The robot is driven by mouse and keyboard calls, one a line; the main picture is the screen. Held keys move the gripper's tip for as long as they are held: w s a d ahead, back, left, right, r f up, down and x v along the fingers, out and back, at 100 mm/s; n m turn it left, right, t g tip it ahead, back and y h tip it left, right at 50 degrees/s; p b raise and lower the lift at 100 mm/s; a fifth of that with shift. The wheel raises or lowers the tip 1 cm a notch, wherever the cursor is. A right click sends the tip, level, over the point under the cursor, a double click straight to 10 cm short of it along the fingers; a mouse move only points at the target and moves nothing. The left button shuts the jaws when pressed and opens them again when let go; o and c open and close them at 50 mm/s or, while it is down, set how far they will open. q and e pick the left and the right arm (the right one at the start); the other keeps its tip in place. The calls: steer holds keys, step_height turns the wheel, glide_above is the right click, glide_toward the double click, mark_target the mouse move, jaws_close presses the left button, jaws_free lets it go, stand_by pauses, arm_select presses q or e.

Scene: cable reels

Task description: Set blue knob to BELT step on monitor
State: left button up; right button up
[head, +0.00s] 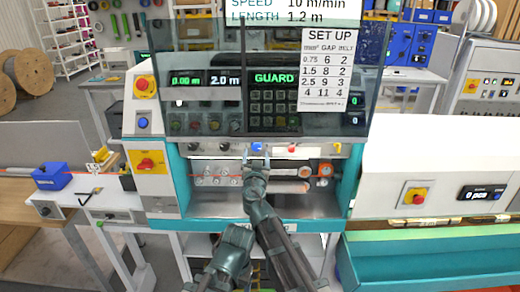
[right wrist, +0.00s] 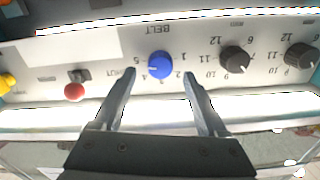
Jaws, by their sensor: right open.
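The blue knob (right wrist: 160,65) sits on the pale panel under an upside-down BELT label. Numbers from 1 to 5 ring it; a light mark on its left side seems to point near the 4. It also shows in the head view (head: 257,148). My right gripper (right wrist: 160,76) is open, its fingers at either side of the knob, apart from it. In the head view the right gripper (head: 257,163) is just below the knob. The monitor (head: 290,10), cut off at the top, reads SPEED 10 m/min and LENGTH 1.2 m.
A SET UP card (head: 328,70) lists mm², GAP and BELT values on the clear guard. Black numbered knobs (right wrist: 235,60) (right wrist: 301,56) and a red-capped switch (right wrist: 75,90) flank the blue knob. A teal bin (head: 430,262) stands right.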

mark_target(256, 149)
steer(key=w, duration=0.4)
steer(key=shift+d, duration=0.1)
steer(key=shift+s, duration=0.1)
jaws_close()
